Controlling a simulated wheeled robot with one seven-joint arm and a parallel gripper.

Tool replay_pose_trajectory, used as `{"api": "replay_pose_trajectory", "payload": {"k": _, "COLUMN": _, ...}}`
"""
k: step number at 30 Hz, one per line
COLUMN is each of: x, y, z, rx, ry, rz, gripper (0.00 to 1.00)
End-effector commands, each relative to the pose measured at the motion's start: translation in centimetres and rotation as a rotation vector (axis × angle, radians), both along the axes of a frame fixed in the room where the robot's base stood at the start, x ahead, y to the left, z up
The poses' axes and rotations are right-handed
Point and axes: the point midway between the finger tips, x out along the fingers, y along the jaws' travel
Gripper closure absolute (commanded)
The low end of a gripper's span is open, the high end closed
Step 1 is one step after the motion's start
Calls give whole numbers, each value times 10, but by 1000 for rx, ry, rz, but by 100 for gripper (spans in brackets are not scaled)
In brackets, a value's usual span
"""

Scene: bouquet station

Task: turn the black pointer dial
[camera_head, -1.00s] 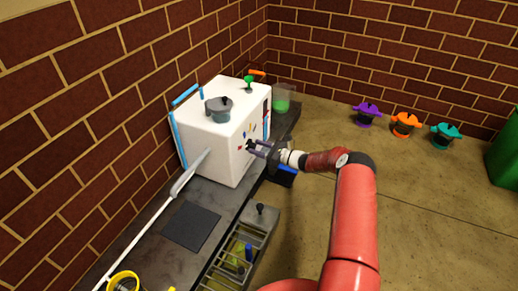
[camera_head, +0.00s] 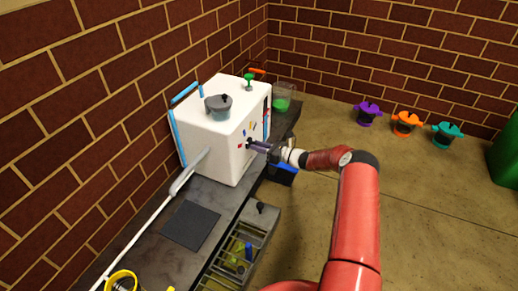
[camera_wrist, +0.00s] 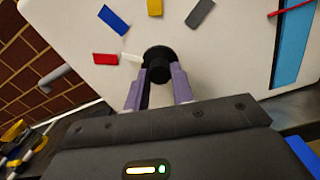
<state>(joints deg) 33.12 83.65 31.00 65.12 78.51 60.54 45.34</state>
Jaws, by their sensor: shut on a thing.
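The black pointer dial (camera_wrist: 158,62) is on the front face of the white box (camera_wrist: 75,32), which also stands on the counter in the head view (camera_head: 227,155). In the wrist view my gripper (camera_wrist: 159,78) has its two purple fingers on either side of the dial's knob, shut on it. A white pointer mark (camera_wrist: 131,57) lies just left of the dial. Red, blue, yellow and grey marks are spread in an arc around it. In the head view my gripper (camera_head: 254,146) reaches the box's front face from the right, and the dial is mostly hidden there.
A grey pot (camera_head: 218,108) and a green-topped knob (camera_head: 249,82) are on top of the box. A white lever (camera_head: 180,180) sticks out at its left. A wire rack (camera_head: 240,258) lies in front. Purple, orange and teal pots stand on the floor at right.

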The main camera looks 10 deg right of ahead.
Motion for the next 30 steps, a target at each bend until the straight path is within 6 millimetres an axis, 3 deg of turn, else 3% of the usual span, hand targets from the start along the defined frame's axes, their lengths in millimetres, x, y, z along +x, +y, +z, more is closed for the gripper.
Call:
{"api": "replay_pose_trajectory", "payload": {"k": 15, "x": 0, "y": 0, "z": -1, "rx": 221, "ry": 304, "rz": 0, "gripper": 98}}
{"api": "replay_pose_trajectory", "payload": {"k": 30, "x": 0, "y": -1, "z": 0, "rx": 289, "ry": 398, "rz": -2, "gripper": 98}}
